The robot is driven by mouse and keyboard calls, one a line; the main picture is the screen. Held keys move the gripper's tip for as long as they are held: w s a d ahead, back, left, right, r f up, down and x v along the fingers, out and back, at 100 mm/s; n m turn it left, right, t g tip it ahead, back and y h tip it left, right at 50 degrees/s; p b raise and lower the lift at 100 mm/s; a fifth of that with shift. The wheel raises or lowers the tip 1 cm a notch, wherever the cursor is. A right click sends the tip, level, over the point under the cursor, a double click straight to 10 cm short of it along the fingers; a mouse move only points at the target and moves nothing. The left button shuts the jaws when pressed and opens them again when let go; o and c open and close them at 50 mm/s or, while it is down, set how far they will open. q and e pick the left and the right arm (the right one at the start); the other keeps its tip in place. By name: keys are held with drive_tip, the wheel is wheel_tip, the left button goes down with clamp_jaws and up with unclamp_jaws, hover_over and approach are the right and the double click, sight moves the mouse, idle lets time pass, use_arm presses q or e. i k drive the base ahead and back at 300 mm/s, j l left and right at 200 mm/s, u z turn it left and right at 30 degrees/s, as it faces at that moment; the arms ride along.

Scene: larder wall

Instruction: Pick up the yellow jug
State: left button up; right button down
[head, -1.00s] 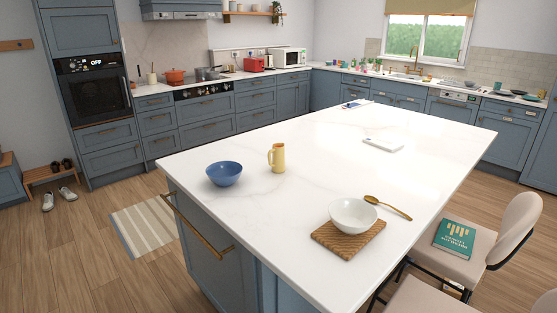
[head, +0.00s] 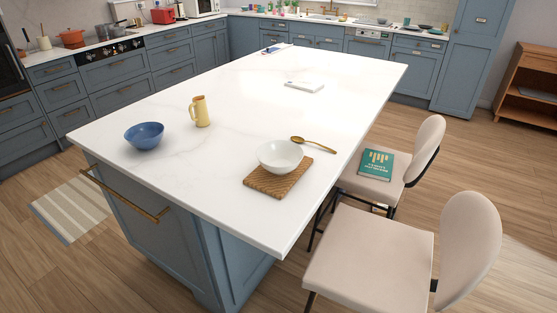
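The yellow jug (head: 201,112) stands upright on the white island top (head: 240,90), near its left side. Its handle points left in the head view. A blue bowl (head: 145,136) is to the left of it and a little nearer, apart from it. Neither of my grippers shows in the head view.
A white bowl (head: 281,156) sits on a wooden board (head: 263,182), with a golden spoon (head: 314,144) beside it. A white tablet-like object (head: 304,87) lies farther back. Chairs (head: 373,253) line the right side, one bearing a green book (head: 375,163).

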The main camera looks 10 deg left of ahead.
sight(201, 120)
drive_tip(key=i+j, duration=0.65)
drive_tip(key=j, duration=0.15)
